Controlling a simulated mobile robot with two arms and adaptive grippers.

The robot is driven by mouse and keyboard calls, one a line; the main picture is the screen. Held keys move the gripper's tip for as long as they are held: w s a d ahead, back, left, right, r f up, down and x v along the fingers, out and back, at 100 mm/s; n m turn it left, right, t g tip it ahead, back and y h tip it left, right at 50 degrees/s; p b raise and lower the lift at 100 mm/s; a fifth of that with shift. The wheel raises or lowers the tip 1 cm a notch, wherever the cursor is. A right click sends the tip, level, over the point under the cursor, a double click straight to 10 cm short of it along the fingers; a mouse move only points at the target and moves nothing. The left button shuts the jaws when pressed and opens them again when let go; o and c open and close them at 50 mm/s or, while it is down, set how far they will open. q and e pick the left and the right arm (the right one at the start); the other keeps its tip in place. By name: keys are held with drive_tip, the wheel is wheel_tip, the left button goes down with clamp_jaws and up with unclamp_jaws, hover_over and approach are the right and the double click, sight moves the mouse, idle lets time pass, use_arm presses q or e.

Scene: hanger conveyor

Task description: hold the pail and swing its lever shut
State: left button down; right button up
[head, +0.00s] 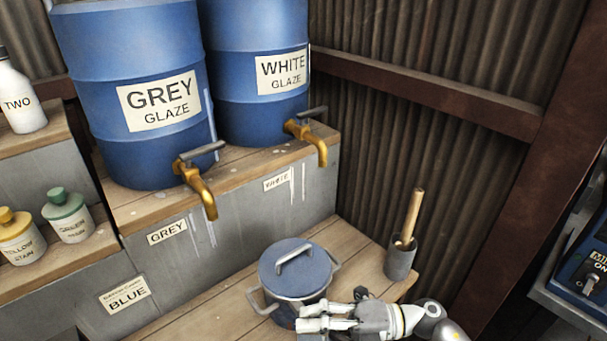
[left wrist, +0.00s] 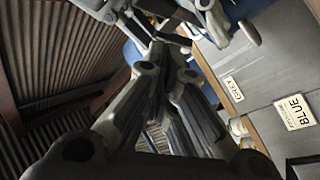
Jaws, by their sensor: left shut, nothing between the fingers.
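The blue-grey pail (head: 296,278) stands on the low wooden shelf, with its lid (head: 283,268) on and wire handles at its sides. My right gripper (head: 300,318) comes in from the right and overlaps the pail's lower front. I cannot tell whether it grips the pail. A brass tap (head: 198,186) with a grey lever (head: 203,151) is on the grey-glaze drum, and another brass tap (head: 310,136) with a lever (head: 312,112) is on the white-glaze drum. My left gripper (left wrist: 168,45) shows only in the left wrist view, shut and empty.
The GREY GLAZE drum (head: 135,80) and WHITE GLAZE drum (head: 258,60) stand on the upper ledge. A grey cup (head: 400,262) with a wooden-handled tool stands right of the pail. Stain jars (head: 68,216) sit at left. A corrugated wall (head: 450,170) closes the right.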

drive_tip(key=shift+o, duration=1)
